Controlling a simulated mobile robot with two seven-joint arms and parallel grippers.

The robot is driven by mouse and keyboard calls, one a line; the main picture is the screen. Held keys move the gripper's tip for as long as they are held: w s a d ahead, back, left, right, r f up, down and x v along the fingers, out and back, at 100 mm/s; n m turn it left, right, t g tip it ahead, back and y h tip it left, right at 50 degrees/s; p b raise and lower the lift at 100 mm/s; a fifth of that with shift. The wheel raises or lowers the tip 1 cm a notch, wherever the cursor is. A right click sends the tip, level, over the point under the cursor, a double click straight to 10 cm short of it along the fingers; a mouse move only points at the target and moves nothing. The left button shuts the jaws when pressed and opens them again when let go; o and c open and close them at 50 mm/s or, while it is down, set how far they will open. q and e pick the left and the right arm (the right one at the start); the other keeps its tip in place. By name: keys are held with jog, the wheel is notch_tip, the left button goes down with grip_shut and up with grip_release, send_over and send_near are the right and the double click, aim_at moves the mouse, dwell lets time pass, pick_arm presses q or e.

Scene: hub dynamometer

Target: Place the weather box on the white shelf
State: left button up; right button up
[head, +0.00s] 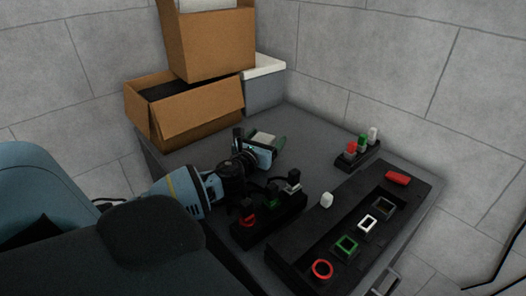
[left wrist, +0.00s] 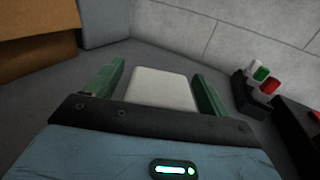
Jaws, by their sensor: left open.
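The weather box (head: 263,137) looks like a small white block with rounded edges, lying on the grey table top. My left gripper (head: 262,142) is open, with its green fingers on either side of the box. In the left wrist view the box (left wrist: 161,87) lies between the two spread fingers (left wrist: 155,88), with a gap showing at each side. The white shelf (head: 264,66) is the white slab on a grey block at the back of the table, partly hidden by cardboard boxes. My right gripper is not in view.
An open cardboard box (head: 195,112) stands at the back left, with another box (head: 212,45) stacked above it. A black control panel (head: 340,220) with coloured buttons lies right, a smaller switch box (head: 278,222) by my left wrist. A holder with red, green and white pieces (head: 357,153) stands behind.

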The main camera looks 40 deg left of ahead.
pick_arm(q)
jog(key=shift+w, duration=0.1)
jog(key=c, duration=1.3)
notch_tip(320, 180, up, 9)
jog(key=shift+r+p, duration=0.1)
jog(key=shift+p, duration=0.8)
jog(key=shift+c, duration=0.2)
jog(key=shift+r, duration=0.45)
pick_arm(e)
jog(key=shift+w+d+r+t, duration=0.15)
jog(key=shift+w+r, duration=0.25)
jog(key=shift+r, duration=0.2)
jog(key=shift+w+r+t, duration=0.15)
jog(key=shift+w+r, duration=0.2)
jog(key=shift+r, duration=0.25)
